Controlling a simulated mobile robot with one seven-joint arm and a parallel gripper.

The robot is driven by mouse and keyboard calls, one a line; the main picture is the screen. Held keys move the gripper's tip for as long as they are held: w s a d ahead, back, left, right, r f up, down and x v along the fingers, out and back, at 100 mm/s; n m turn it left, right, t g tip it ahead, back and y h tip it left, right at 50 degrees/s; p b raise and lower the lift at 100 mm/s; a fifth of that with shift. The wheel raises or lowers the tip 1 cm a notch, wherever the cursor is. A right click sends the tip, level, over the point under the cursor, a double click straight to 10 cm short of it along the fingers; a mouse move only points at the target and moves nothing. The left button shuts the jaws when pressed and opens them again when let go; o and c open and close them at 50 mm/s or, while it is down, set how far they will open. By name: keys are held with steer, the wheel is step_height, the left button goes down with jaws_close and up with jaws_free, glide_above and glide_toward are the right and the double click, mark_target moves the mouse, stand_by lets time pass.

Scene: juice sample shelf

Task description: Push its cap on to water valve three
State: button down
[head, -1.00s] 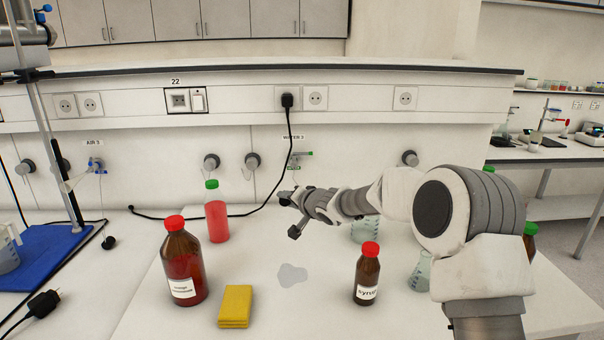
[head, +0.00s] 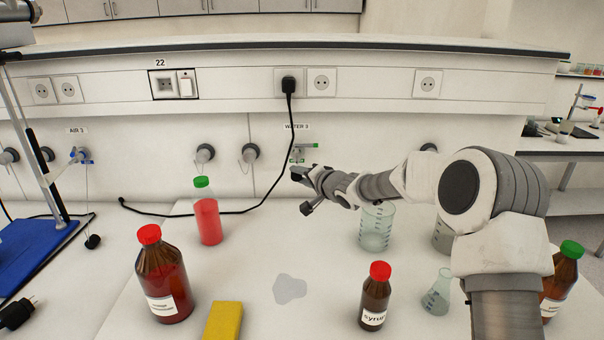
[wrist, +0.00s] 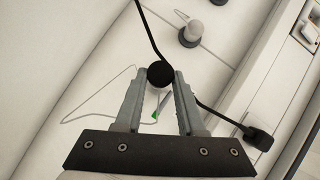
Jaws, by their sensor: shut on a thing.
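The water valve (head: 297,155) is on the back wall under the label "WATER 3" and has a green handle. My gripper (wrist: 160,80) is shut on a round black cap (wrist: 160,73), held at its fingertips. A thin wire loop (wrist: 84,100) runs beside the gripper in the wrist view. In the head view my gripper (head: 299,174) is just below and in front of the valve. A bit of green shows between the fingers in the wrist view; the valve's outlet is largely hidden there. I cannot tell whether the cap touches the valve.
A black cable (head: 272,190) hangs from a wall socket close to my gripper. A red-liquid bottle (head: 208,222), a brown bottle (head: 163,280), a syrup bottle (head: 374,300) and a beaker (head: 376,230) stand on the bench. A yellow sponge (head: 223,321) lies in front, near a grey puddle (head: 289,289).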

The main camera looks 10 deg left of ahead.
mark_target(297, 160)
steer(key=shift+w+a+r+p, duration=0.1)
steer(key=shift+w+a+p, duration=0.15)
steer(key=shift+w+p, duration=0.6)
steer(key=shift+w+a+r+p, duration=0.1)
steer(key=shift+w+a+p, duration=0.15)
steer(key=shift+w+p, duration=0.6)
steer(key=shift+w+f, duration=0.1)
steer(key=shift+w, duration=0.25)
steer(key=shift+p, duration=1)
steer(key=shift+w+a+p, duration=0.15)
steer(key=shift+w+p, duration=0.45)
steer(key=shift+p, duration=0.55)
steer(key=shift+w+a+p, duration=0.15)
steer(key=shift+w+p, duration=0.4)
steer(key=shift+p, duration=0.55)
steer(key=shift+w+a+p, duration=0.2)
steer(key=shift+w+p, duration=0.45)
steer(key=shift+p, duration=1.2)
steer(key=shift+w+p, duration=0.1)
steer(key=shift+p, duration=0.3)
